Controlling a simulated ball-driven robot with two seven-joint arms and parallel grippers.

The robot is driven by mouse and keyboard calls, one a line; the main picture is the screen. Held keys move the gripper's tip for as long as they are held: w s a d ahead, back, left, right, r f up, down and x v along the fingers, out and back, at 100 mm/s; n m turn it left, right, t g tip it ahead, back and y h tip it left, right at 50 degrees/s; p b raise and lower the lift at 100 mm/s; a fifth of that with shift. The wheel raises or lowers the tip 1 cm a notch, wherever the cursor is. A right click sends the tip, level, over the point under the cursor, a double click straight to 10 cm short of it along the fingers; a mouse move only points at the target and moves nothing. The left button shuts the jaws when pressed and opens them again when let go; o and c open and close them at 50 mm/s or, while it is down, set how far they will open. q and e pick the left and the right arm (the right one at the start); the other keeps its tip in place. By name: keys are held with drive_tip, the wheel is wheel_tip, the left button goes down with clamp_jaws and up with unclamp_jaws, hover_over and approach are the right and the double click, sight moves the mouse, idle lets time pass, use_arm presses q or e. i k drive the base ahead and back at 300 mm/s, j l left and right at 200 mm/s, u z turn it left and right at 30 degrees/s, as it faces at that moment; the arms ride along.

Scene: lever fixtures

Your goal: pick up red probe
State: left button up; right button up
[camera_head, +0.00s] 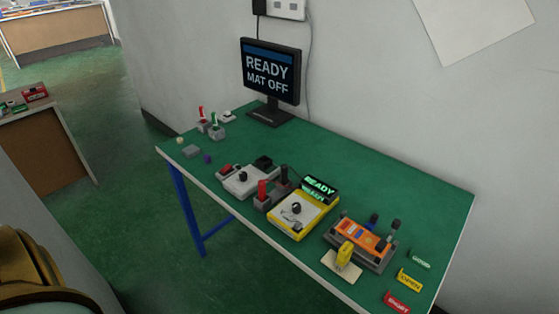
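A red probe (262,190) stands upright in a small grey holder (262,203) on the green table, left of the yellow tester. A black probe (284,175) stands in a similar holder just behind and to its right. The yellow tester (303,214) has a dark knob and a lit green display (320,188) reading READY on its first line. Neither of my grippers is in view, so I cannot see their state.
A monitor (271,72) reading READY MAT OFF stands at the back. A grey box with a knob (247,181) sits left of the probes. An orange lever fixture (362,238) and coloured tags (409,280) are at right. The table's back right is clear.

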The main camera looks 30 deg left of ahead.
sight(262, 197)
drive_tip(key=u, duration=1.15)
